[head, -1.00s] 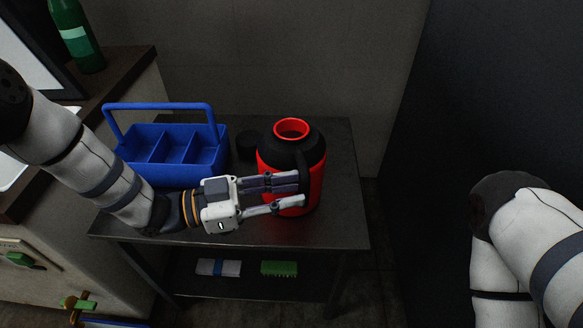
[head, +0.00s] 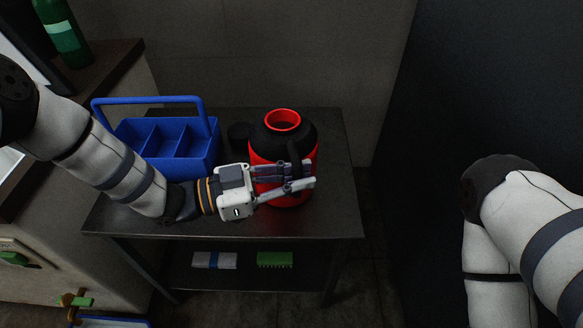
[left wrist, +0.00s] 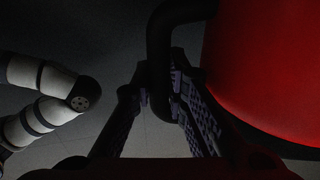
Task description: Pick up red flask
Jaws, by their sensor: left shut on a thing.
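The red flask (head: 267,156) stands upright on the dark table (head: 335,205) in the head view, with a black shoulder, a red open mouth and a black handle (head: 295,160) on its near right side. My left gripper (head: 308,184) lies across the front of the flask, its fingers at the handle. In the left wrist view the fingers (left wrist: 160,98) are shut on the black handle (left wrist: 160,50), with the red body (left wrist: 265,70) close on the right. My right gripper is out of view; only part of my right arm shows.
A blue caddy (head: 205,152) with a raised handle stands left of the flask. A small black round thing (head: 239,136) sits between them. A green bottle (head: 62,40) stands at upper left.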

